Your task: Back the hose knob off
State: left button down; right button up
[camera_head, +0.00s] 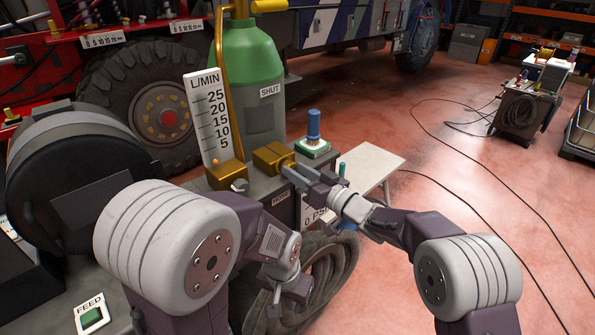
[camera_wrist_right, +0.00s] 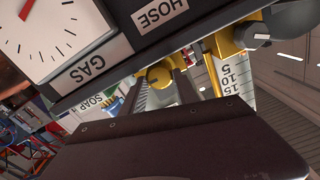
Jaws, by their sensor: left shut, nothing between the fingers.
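The hose knob (camera_wrist_right: 159,76) is a small brass piece in the right wrist view, which shows the cart upside down. The HOSE label (camera_wrist_right: 160,13) is on the dark panel near it. In the head view its brass block (camera_head: 271,157) sits on the cart's top edge above the same label. My right gripper (camera_head: 287,169) is at that block. Its two fingers (camera_wrist_right: 161,84) stand apart with the knob between their tips; whether they press on it I cannot tell. My left gripper (camera_head: 275,306) is shut and empty, low in front of the coiled hose.
A second brass block (camera_head: 227,174) stands left, beside the L/MIN scale (camera_head: 207,115). A green cylinder (camera_head: 248,85) marked SHUT rises behind. A blue-topped item (camera_head: 313,128) and a white side shelf (camera_head: 370,164) lie right. The coiled hose (camera_head: 335,265) hangs in front. Open floor lies right.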

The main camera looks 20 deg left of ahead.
grip_shut()
jog(key=shift+s+n+b, duration=0.1)
jog(key=shift+n+b, duration=2.05)
jog(key=shift+n, duration=1.25)
jog(key=o, duration=0.9)
grip_release()
jog(key=shift+c, duration=0.2)
